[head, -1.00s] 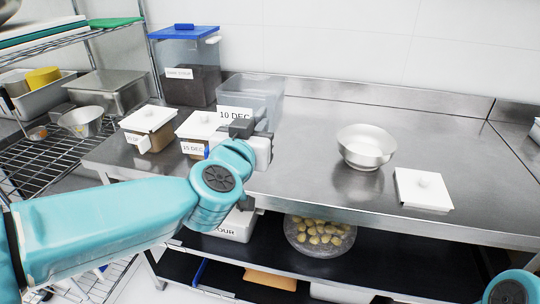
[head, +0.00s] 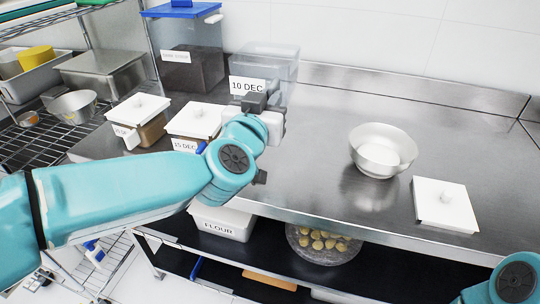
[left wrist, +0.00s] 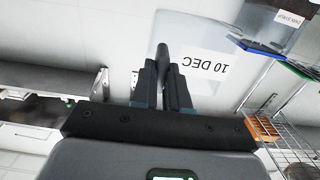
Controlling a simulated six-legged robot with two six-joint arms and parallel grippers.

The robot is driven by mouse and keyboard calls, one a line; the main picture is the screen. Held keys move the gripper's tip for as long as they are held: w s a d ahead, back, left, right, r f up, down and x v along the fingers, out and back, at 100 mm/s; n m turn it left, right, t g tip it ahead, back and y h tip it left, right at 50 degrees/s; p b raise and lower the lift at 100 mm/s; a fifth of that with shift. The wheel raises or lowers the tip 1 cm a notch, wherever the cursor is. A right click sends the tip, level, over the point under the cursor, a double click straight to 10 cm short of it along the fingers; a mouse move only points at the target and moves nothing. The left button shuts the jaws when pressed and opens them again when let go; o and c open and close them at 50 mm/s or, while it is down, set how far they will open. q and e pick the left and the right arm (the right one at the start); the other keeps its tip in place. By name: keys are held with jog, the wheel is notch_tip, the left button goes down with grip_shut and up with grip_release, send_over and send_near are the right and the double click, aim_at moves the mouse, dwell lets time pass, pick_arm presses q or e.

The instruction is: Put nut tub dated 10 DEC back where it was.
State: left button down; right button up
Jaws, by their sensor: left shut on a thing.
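The nut tub labelled 10 DEC (head: 265,66) is a clear, open-looking container at the back of the counter. Its white label (head: 248,87) faces the front in the head view, and the label shows upside down in the left wrist view (left wrist: 219,64). My left gripper (head: 262,104) is in front of the tub and shut on it, low at its front side; the gripped part is mostly hidden. In the left wrist view the fingers (left wrist: 162,83) are close together beside the label. I cannot tell whether the tub touches the counter. My right gripper is out of frame.
Left of the tub stand a white-lidded tub dated 15 DEC (head: 193,121), another lidded tub (head: 138,108) and a blue-lidded bin (head: 190,55). A steel bowl (head: 366,163) and a white knobbed lid (head: 446,204) lie right. The counter between is clear.

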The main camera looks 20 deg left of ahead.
pick_arm(q)
jog(key=f+b, duration=0.3)
jog(key=f, duration=0.7)
jog(key=f+b, duration=0.3)
jog(key=f, duration=0.6)
jog(key=shift+w+d+f, duration=0.1)
jog(key=shift+w+f, duration=0.1)
jog(key=shift+f, duration=0.15)
jog(key=shift+w+f, duration=0.1)
jog(key=shift+f, duration=0.25)
jog(key=shift+s+r, duration=0.15)
jog(key=shift+s, duration=0.05)
jog(key=shift+w+b, duration=0.1)
jog(key=shift+b, duration=0.25)
jog(key=c, duration=1.3)
grip_release()
jog(key=shift+f, duration=0.2)
jog(key=shift+o, duration=0.9)
